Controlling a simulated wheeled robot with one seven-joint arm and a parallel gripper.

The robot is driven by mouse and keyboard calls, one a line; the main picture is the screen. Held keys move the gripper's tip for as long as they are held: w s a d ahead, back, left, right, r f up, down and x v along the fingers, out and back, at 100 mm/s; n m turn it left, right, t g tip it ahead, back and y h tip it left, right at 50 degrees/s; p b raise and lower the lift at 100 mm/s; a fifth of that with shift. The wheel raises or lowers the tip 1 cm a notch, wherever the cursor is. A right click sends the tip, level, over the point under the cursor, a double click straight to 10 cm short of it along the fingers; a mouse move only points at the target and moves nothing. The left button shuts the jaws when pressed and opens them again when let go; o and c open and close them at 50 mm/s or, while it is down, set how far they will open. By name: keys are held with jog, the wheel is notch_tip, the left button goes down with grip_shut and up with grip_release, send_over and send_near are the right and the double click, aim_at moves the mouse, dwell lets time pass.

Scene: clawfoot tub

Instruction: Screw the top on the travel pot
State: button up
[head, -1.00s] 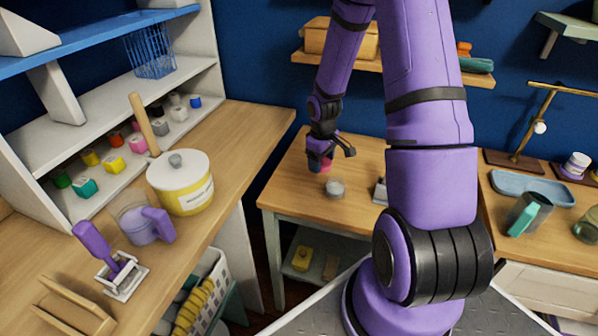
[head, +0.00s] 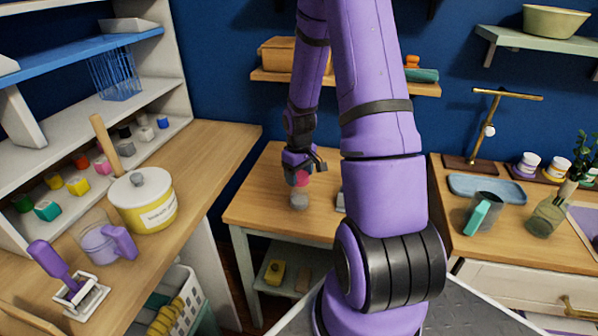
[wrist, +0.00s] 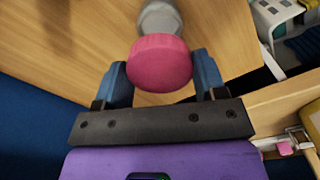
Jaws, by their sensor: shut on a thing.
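The travel pot (head: 299,202) is a small grey jar standing on the wooden side table. The pink round top (head: 301,180) is just above it in the head view. My gripper (head: 301,172) is shut on the top from above. In the wrist view the pink top (wrist: 160,62) sits between the two blue fingers of my gripper (wrist: 160,76), and the grey pot (wrist: 160,18) shows beyond it, partly hidden by the top. I cannot tell whether the top touches the pot's rim or how well they line up.
A small grey object (head: 340,201) stands to the right of the pot, partly behind my arm. The side table (head: 255,205) is otherwise mostly clear. A left counter holds a yellow pot (head: 146,208) and a jug (head: 101,243). A mug (head: 484,212) stands on the right counter.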

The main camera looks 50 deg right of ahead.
aim_at(299, 193)
jog(key=shift+f, duration=1.75)
jog(key=shift+f, duration=1.15)
dwell(1.1)
jog(key=o, duration=0.9)
jog(key=shift+c, duration=0.6)
